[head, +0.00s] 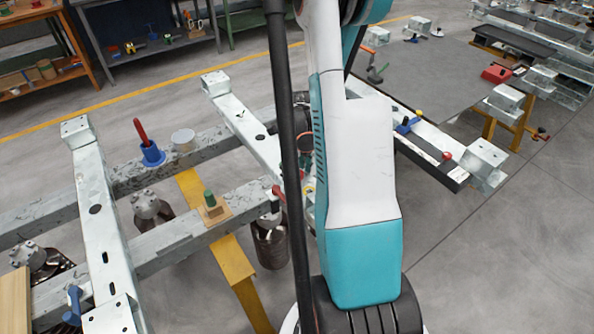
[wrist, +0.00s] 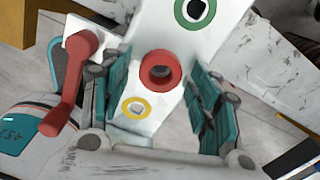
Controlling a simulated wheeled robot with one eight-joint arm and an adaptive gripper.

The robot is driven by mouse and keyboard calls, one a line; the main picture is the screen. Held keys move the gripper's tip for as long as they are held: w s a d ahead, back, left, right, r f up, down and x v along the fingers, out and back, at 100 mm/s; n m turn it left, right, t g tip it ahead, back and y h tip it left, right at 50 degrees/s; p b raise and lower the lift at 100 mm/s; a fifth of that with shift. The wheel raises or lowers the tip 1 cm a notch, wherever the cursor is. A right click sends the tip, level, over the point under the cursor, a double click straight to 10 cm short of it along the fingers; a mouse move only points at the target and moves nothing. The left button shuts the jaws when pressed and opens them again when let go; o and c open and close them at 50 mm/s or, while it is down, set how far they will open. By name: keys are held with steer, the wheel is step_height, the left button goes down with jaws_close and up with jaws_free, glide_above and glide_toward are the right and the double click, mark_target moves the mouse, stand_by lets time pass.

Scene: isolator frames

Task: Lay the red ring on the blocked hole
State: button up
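In the wrist view a thick red ring (wrist: 160,71) is on or just above a white beam face (wrist: 146,28), between the fingers of my gripper (wrist: 158,85). The teal fingers are spread, with a gap on each side of the ring. I cannot tell whether the ring touches the beam. The ring's opening looks grey. A green ring (wrist: 195,10) around a dark hole is at the top of the beam. A smaller yellow ring (wrist: 137,107) with a pale centre is nearer the palm. I cannot tell which hole is blocked. In the head view my arm hides the gripper.
A red crank handle (wrist: 72,85) is close beside the left finger. In the head view, grey frame beams (head: 105,220) carry a blue holder with a red handle (head: 145,140), a white cup (head: 183,140) and a green peg on a wooden block (head: 212,208). Open floor lies at front right.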

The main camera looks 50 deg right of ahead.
mark_target(297, 173)
step_height(297, 173, up, 12)
steer(key=p, duration=0.5)
steer(key=shift+r, duration=0.2)
stand_by(0.4)
